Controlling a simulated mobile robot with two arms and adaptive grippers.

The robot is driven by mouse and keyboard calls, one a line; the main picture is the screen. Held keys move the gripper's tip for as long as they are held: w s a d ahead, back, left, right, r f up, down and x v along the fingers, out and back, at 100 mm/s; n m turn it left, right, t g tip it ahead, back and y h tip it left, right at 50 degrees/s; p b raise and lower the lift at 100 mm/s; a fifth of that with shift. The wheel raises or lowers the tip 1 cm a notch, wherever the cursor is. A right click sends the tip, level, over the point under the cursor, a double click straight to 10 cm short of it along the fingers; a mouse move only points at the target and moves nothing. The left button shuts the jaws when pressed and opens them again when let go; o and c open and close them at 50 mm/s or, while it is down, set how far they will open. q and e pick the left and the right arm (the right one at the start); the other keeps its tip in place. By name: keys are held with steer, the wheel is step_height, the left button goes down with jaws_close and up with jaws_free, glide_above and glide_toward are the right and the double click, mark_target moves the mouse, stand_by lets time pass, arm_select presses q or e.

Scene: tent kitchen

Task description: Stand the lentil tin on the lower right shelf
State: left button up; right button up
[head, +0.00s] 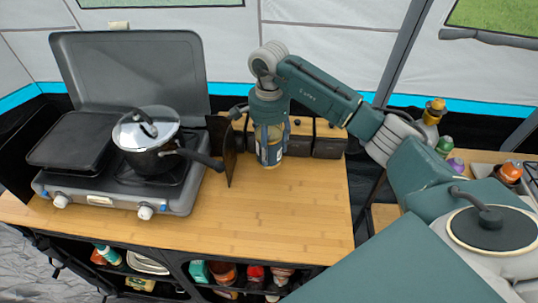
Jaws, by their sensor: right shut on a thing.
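My right gripper (268,138) points down at the back of the wooden counter, its fingers shut around a tin. The tin (271,153) has a gold-coloured upper part and a blue and pale label, and is upright. Its base is at or just above the counter; I cannot tell which. The label is too small to read, and the fingers partly hide it. Below the counter's front edge, the right shelf compartment (187,268) holds several packed items, partly cut off by the frame. My left gripper is not in view.
A camping stove (100,200) with a lidded pot (150,145) and griddle (75,140) stands left. Dark boxes (330,140) line the counter's back. The counter's (270,215) middle and front are clear. Bottles (434,112) stand at the right.

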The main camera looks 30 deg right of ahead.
mark_target(269, 158)
steer(key=shift+f+p, duration=0.45)
steer(key=shift+f, duration=1.7)
steer(key=shift+f, duration=0.1)
steer(key=o, duration=1.8)
steer(key=shift+c, duration=0.2)
